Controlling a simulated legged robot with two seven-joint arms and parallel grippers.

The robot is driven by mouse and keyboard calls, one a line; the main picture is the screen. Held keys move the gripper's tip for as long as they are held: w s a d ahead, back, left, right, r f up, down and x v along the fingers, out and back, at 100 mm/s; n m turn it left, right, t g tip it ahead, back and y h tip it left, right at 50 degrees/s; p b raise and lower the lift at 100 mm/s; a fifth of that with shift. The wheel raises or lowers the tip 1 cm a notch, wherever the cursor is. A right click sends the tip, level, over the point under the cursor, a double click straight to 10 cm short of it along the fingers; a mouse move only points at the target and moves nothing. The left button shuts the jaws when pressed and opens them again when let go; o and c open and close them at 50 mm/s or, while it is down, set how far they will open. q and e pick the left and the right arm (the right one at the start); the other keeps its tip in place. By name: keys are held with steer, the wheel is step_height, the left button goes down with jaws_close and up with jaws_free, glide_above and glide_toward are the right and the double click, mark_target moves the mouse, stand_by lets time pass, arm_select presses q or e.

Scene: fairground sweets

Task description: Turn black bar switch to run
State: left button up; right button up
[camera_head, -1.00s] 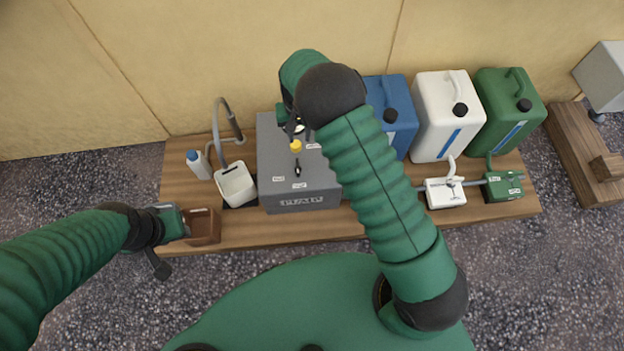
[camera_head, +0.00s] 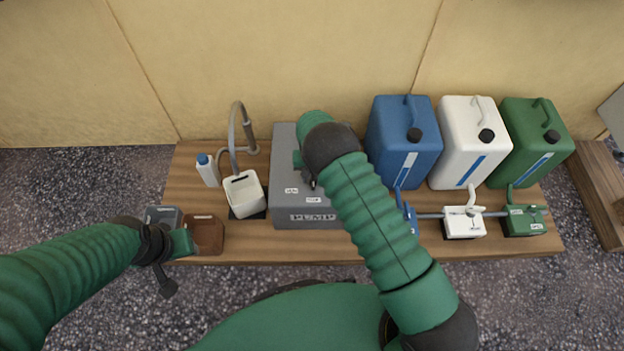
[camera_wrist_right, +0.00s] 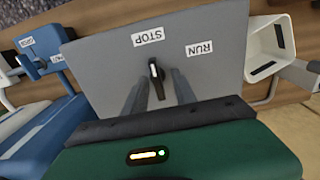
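The black bar switch (camera_wrist_right: 156,80) is on the grey box's (camera_wrist_right: 100,65) face in the right wrist view. Its bar points roughly at the STOP label (camera_wrist_right: 148,36); the RUN label (camera_wrist_right: 199,48) is to the right. My right gripper (camera_wrist_right: 157,92) is open, a finger on each side of the bar; I cannot tell whether they touch it. In the head view the grey box (camera_head: 290,165) stands on the bench, and my right arm hides the switch and most of that gripper. My left gripper (camera_head: 163,262) is by the bench's front left; its opening is unclear.
A white container (camera_head: 244,192) and a blue-capped bottle (camera_head: 207,170) stand left of the box. A brown tray (camera_head: 204,236) is near my left gripper. Blue (camera_head: 402,140), white (camera_head: 470,140) and green (camera_head: 530,145) canisters stand right, behind small valve blocks (camera_head: 463,225).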

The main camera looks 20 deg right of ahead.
steer(key=shift+d+f, duration=0.1)
steer(key=shift+d, duration=0.2)
steer(key=shift+c, duration=0.3)
steer(key=c, duration=0.5)
steer(key=shift+a, duration=0.15)
jaws_close()
arm_select(q)
steer(key=shift+d, duration=0.2)
steer(key=shift+d+r, duration=0.1)
steer(key=shift+r, duration=0.05)
